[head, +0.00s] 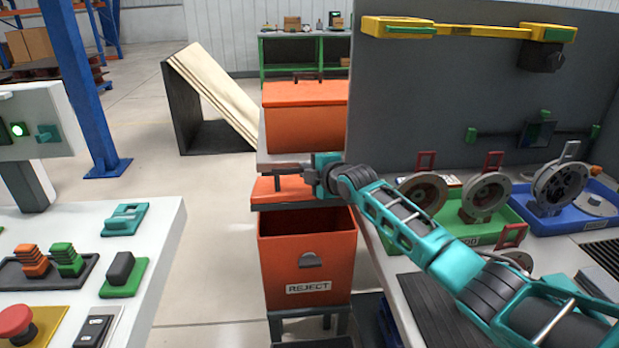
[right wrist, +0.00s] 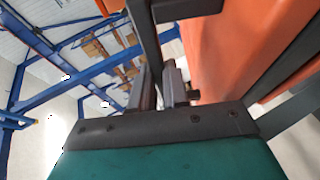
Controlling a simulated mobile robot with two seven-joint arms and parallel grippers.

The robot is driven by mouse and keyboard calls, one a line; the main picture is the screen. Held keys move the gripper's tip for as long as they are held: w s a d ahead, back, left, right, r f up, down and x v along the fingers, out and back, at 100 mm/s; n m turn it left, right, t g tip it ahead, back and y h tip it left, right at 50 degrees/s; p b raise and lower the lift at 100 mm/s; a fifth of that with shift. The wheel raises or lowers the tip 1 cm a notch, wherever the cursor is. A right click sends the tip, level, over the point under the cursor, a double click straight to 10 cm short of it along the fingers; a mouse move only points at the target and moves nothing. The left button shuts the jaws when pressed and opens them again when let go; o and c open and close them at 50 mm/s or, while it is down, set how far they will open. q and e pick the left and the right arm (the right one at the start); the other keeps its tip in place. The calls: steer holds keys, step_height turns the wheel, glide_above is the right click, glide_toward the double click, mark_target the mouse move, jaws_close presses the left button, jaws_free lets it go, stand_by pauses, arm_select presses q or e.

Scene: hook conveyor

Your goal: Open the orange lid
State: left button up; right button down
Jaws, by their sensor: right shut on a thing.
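The orange lid (head: 272,189) sits above and toward the back of the orange REJECT bin (head: 305,262), with a dark handle bar on top. Below its front edge the dark inside of the bin shows. My right gripper (head: 303,178) reaches in from the right and is shut on the lid's handle. In the right wrist view my right gripper's dark fingers (right wrist: 165,85) close around the dark bar, with an orange surface (right wrist: 230,45) to the right. My gripper hides the lid's right part. My left gripper is not in view.
Another orange box (head: 305,125) with a handled lid stands behind. A white control panel (head: 165,235) is at left. At right, a grey wall panel (head: 430,100) rises behind a bench with a green tray (head: 490,235) and a blue tray (head: 555,228) holding round metal parts.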

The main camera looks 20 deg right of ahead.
steer(key=shift+g, duration=0.7)
steer(key=w+r, duration=0.1)
steer(key=w+r+b, duration=0.1)
steer(key=r, duration=0.1)
steer(key=shift+w+d, duration=0.3)
steer(key=shift+d, duration=0.05)
steer(key=shift+w+d+r+b, duration=0.15)
steer(key=shift+w+r+b, duration=0.7)
steer(key=shift+w+r, duration=0.15)
steer(key=c, duration=1.1)
jaws_free()
steer(key=shift+s, duration=0.1)
steer(key=p+v, duration=0.1)
steer(key=v, duration=1.1)
steer(key=shift+s+d+r, duration=0.1)
steer(key=shift+s, duration=0.2)
